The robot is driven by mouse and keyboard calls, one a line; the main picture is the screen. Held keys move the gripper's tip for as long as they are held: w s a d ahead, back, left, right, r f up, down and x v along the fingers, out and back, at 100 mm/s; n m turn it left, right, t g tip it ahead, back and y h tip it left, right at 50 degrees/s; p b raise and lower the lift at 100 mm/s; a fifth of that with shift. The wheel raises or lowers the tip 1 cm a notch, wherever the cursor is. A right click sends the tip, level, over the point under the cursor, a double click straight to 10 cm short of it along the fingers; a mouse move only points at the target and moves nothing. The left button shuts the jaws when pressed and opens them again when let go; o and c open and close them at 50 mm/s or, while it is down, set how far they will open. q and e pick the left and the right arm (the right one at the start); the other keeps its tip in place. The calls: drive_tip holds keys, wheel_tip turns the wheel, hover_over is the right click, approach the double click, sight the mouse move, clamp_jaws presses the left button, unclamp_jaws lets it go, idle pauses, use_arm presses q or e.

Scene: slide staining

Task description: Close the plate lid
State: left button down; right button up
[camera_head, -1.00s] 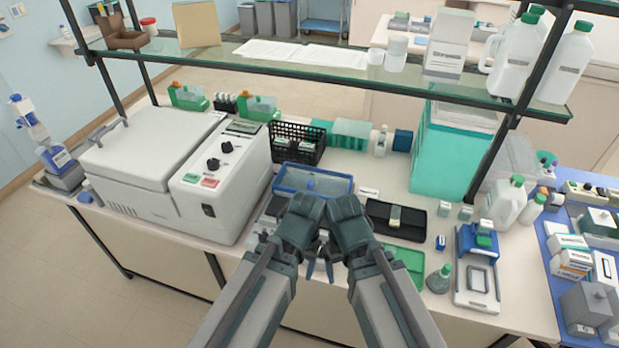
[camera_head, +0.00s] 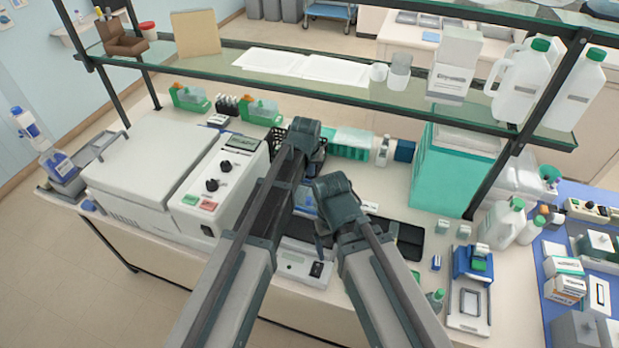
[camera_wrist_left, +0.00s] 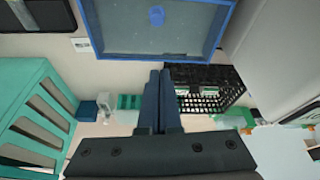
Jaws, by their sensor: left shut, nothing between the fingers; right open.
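A blue-rimmed tray with a pale translucent cover (camera_wrist_left: 130,42) and a small blue knob (camera_wrist_left: 156,16) fills the top of the left wrist view. In the head view only a bit of the tray (camera_head: 304,199) shows between my arms. The cover looks flat within the rim, but my arms hide most of it. My left gripper (camera_wrist_left: 160,74) is shut and empty, its tips close to the tray's far edge; I cannot tell whether they touch. My right gripper (camera_head: 321,238) is open and empty, lower, at the tray's near side, above a light grey device (camera_head: 292,264).
A white lidded machine (camera_head: 150,176) stands left of the tray. A black basket (camera_wrist_left: 208,88) is just behind it. A teal box (camera_head: 452,165) stands to the right. A glass shelf (camera_head: 300,88) spans the back above the bench.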

sight(313, 187)
use_arm(q)
drive_tip(key=b+x, duration=0.9)
drive_tip(key=x, duration=0.1)
drive_tip(key=shift+f+b, duration=0.25)
drive_tip(key=shift+b, duration=0.05)
drive_tip(key=s, duration=0.2)
drive_tip(key=s+r+p, duration=0.1)
drive_tip(key=s, duration=0.1)
drive_tip(key=shift+s+a, duration=0.15)
drive_tip(key=shift+a, duration=0.15)
use_arm(e)
wheel_tip(313, 187, down, 9)
